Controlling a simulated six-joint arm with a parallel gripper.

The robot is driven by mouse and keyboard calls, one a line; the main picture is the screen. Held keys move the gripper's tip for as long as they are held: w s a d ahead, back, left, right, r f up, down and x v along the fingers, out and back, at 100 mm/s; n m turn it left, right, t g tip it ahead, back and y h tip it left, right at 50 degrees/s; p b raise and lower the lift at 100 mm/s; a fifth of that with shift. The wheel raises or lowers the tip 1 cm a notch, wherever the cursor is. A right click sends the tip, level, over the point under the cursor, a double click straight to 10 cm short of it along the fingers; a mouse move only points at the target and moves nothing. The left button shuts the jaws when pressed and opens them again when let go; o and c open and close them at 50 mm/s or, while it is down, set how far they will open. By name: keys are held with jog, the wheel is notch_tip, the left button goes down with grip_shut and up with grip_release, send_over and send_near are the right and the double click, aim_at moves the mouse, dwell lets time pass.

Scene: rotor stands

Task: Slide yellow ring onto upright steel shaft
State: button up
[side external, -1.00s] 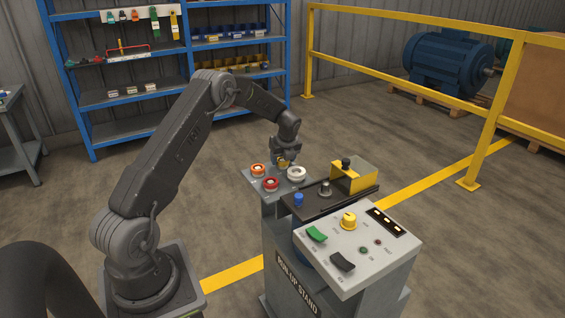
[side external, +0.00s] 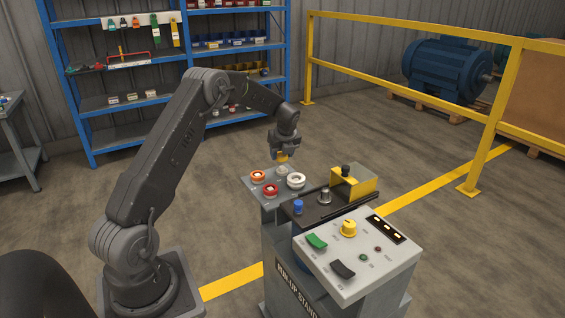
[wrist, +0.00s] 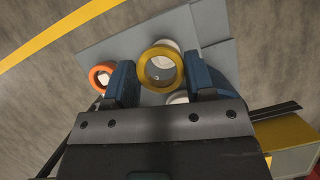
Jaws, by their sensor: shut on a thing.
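My gripper (side external: 284,152) is shut on the yellow ring (side external: 283,158) and holds it in the air above the small grey tray (side external: 253,182). In the wrist view the yellow ring (wrist: 160,87) sits between the two blue finger pads, its hole facing the camera. A short upright steel shaft (side external: 325,196) appears to stand on the dark top of the run-up stand, right of and nearer the camera than my gripper. I do not make out the shaft in the wrist view.
A blue knob (side external: 298,206) and a yellow guard (side external: 354,183) flank the shaft. A control panel (side external: 375,262) lies in front.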

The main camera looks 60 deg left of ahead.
jog(key=s+a+r, duration=0.5)
jog(key=s+r, duration=0.1)
jog(key=s, duration=0.4)
send_over(326, 189)
jog(key=shift+a+r, duration=0.2)
jog(key=shift+r, duration=0.15)
jog(key=shift+d+f, duration=0.2)
jog(key=shift+f, duration=2.25)
jog(key=shift+f, duration=0.4)
jog(key=shift+f, duration=0.6)
jog(key=shift+f, duration=1.4)
